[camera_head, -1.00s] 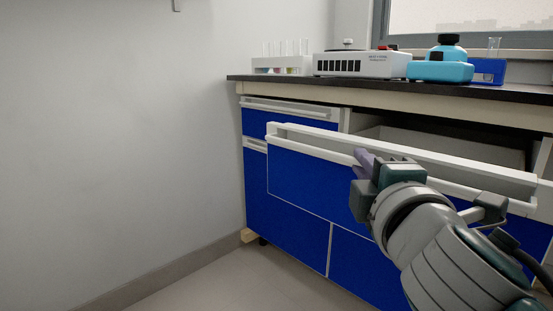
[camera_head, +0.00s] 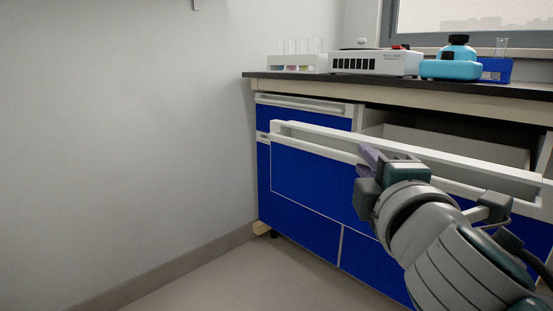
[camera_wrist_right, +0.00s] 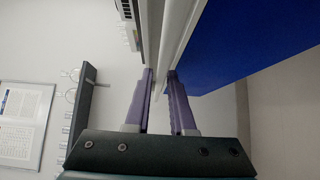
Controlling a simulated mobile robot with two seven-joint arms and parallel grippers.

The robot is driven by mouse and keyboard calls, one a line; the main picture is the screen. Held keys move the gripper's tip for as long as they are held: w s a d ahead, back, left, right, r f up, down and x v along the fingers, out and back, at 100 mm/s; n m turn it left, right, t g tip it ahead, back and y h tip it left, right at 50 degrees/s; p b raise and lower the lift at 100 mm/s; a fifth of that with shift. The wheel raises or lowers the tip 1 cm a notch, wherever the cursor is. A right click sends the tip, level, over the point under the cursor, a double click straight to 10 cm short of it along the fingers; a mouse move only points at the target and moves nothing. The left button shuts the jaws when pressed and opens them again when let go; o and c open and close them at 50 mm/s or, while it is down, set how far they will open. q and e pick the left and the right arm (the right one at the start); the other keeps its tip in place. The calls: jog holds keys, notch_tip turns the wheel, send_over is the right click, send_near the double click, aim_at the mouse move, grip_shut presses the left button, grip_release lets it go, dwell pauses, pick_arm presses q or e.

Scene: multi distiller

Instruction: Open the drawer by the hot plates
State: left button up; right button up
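The wide drawer (camera_head: 315,180) has a blue front and a white handle rail along its top. It stands pulled out from the cabinet, with a light, open interior (camera_head: 455,145) showing behind the front. My right gripper (camera_head: 366,158) is at the handle rail (camera_head: 310,143). In the right wrist view its two purple fingers (camera_wrist_right: 160,76) lie on either side of the white rail (camera_wrist_right: 172,45) and close on it. A white hot-plate-like device (camera_head: 375,62) stands on the counter above. My left gripper is not in view.
The dark countertop (camera_head: 300,76) also holds a test tube rack (camera_head: 296,63), a light-blue device with a black cap (camera_head: 450,66) and a blue rack (camera_head: 497,69). A smaller closed drawer (camera_head: 300,117) is at the left. Grey wall and free floor (camera_head: 240,275) lie to the left.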

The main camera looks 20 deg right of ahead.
jog(key=shift+o, duration=1.3)
jog(key=b+v, duration=0.1)
jog(key=v, duration=0.9)
jog(key=shift+b, duration=0.4)
